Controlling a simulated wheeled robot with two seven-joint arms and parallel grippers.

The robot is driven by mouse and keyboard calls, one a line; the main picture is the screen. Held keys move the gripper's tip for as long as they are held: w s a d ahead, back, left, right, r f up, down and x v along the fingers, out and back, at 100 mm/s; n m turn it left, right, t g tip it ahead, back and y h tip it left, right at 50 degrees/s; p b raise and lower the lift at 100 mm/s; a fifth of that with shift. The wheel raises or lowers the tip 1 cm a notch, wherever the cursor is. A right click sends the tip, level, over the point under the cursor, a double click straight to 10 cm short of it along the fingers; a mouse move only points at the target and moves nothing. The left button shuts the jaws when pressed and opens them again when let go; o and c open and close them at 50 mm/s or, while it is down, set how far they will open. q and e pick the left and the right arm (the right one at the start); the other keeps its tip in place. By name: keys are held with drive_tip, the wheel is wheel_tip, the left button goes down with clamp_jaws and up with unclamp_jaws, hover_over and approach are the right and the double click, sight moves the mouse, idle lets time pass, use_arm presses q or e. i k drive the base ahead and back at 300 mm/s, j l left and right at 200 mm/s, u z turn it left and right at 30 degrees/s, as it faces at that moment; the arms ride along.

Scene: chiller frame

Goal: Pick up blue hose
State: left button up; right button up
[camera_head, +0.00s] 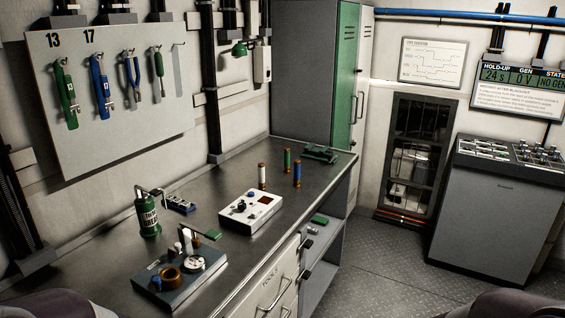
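No loose blue hose can be made out for certain. A long blue pipe or hose (455,15) runs along the top of the back wall at the upper right; I cannot tell whether it is rigid. A blue-handled tool (101,88) hangs on the pegboard at the left. Neither of my grippers is in view. Only dark rounded parts, probably of my arms, show at the lower left and lower right edges.
A metal workbench (125,238) holds a green bottle (149,222), a white control box (250,211), a grey device (180,279) and several upright coloured cylinders. A green-doored locker (345,80) stands behind. A grey console (492,215) is at right. Floor (385,265) between is clear.

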sight(297, 179)
drive_tip(key=i+l+u, duration=0.15)
drive_tip(key=i+l, duration=0.95)
drive_tip(key=i, duration=0.4)
drive_tip(key=i+l+u, duration=0.2)
drive_tip(key=i+l, duration=1.1)
drive_tip(key=i, duration=0.1)
